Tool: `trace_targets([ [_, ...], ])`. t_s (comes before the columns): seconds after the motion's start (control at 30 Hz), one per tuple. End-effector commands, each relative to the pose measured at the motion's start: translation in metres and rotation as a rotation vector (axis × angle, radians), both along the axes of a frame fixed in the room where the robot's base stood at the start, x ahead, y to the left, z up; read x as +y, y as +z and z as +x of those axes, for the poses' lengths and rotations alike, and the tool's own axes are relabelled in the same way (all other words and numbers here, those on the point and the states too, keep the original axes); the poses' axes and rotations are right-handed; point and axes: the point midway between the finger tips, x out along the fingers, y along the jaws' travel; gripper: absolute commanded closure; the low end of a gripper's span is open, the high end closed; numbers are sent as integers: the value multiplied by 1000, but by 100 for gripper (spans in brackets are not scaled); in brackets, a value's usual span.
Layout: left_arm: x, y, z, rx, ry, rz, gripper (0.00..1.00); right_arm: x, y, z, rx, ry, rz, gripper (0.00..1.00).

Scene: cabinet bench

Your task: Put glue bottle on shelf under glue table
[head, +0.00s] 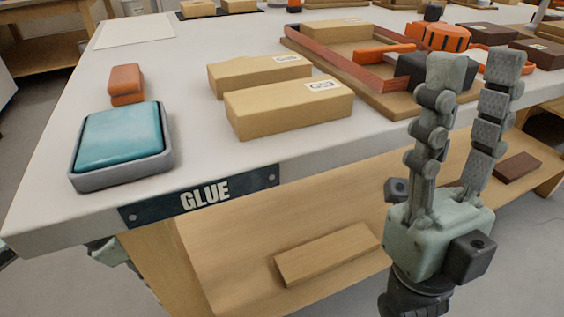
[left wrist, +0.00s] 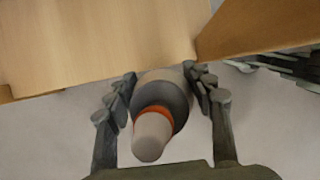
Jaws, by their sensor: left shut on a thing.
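My left gripper (left wrist: 161,78) is shut on the glue bottle (left wrist: 153,132), seen in the left wrist view. The bottle has a pale tip, an orange ring and a grey shoulder, and its tip points toward the camera. In the head view the table edge hides the bottle and most of the left gripper. The glue table (head: 190,62) carries a dark GLUE label (head: 200,197). The wooden shelf (head: 225,262) under it shows below the front edge. A wooden surface (left wrist: 90,40) lies just beyond the bottle in the wrist view. My right gripper (head: 476,68) is open and empty at the right.
A wooden block (head: 328,254) lies on the shelf, and a dark brown block (head: 518,167) lies farther right. A wooden leg (head: 165,262) stands under the near left corner. A teal pad (head: 120,137), cardboard boxes (head: 290,106) and a tool tray (head: 345,70) are on the tabletop.

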Motion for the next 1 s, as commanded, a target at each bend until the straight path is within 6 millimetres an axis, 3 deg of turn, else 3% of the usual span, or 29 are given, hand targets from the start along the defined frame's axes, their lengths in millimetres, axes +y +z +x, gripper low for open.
trace_targets([
  [0.5, -104, 2, 44, -7, -1, -9, 100, 2, 0, 2, -22, 2, -15, 60],
  [0.87, -135, 2, 58, -5, 1, -7, 100, 2, 0, 2, -30, 3, -20, 60],
  [1.0, -155, 2, 66, -5, -1, -9, 100, 2, -1, 3, -30, 3, -22, 60],
])
